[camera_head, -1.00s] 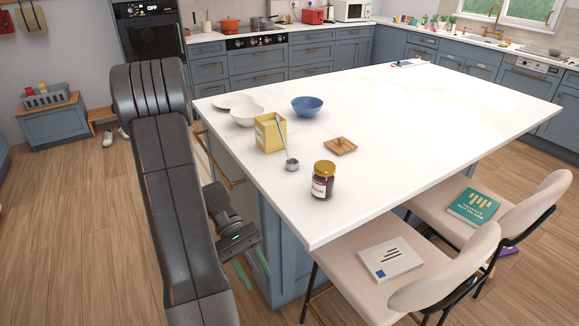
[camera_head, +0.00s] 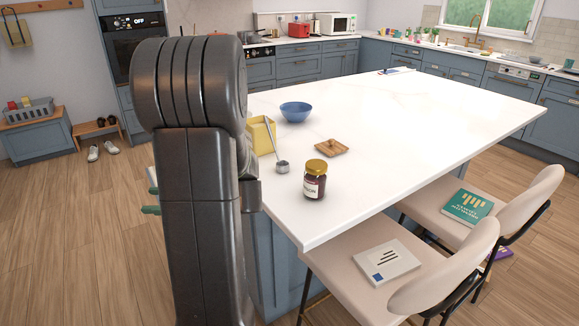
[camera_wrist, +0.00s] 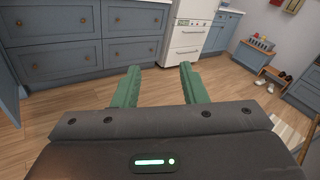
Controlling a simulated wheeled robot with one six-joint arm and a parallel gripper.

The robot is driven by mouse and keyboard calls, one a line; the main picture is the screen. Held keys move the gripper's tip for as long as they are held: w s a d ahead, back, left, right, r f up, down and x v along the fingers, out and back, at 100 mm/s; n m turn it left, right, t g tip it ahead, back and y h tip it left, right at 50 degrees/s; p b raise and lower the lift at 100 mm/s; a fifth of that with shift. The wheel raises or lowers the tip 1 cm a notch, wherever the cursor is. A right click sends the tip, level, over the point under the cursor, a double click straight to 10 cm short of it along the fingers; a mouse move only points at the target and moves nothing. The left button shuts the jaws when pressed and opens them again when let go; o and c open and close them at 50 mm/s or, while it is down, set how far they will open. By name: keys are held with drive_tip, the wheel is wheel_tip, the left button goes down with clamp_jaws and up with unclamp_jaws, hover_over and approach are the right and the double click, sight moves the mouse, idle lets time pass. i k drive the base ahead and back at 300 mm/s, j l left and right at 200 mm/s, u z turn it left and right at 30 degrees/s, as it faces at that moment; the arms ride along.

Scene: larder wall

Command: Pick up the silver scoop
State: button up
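The silver scoop (camera_head: 282,167) lies on the white island top, its bowl on the counter and its thin handle leaning up against the yellow canister (camera_head: 262,136). My arm hides part of the canister. My gripper shows in the wrist view with two green fingers (camera_wrist: 160,86) set well apart and nothing between them. In the head view only green finger ends (camera_head: 151,200) show left of my arm, low beside the island and away from the scoop.
A jar with a gold lid (camera_head: 315,180) stands right of the scoop. A wooden lid (camera_head: 331,148) and a blue bowl (camera_head: 296,112) are behind it. Two cream chairs (camera_head: 345,270) stand at the island's near right side. The island's far right top (camera_head: 430,105) is mostly clear.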

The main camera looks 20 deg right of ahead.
sight(275, 144)
drive_tip(key=i+j+z, duration=0.15)
drive_tip(key=z, duration=1.4)
drive_tip(key=j+z, duration=0.5)
drive_tip(key=j, duration=0.2)
drive_tip(key=j+z, duration=0.5)
drive_tip(key=j, duration=0.25)
drive_tip(key=k+j, duration=0.1)
drive_tip(key=j, duration=0.6)
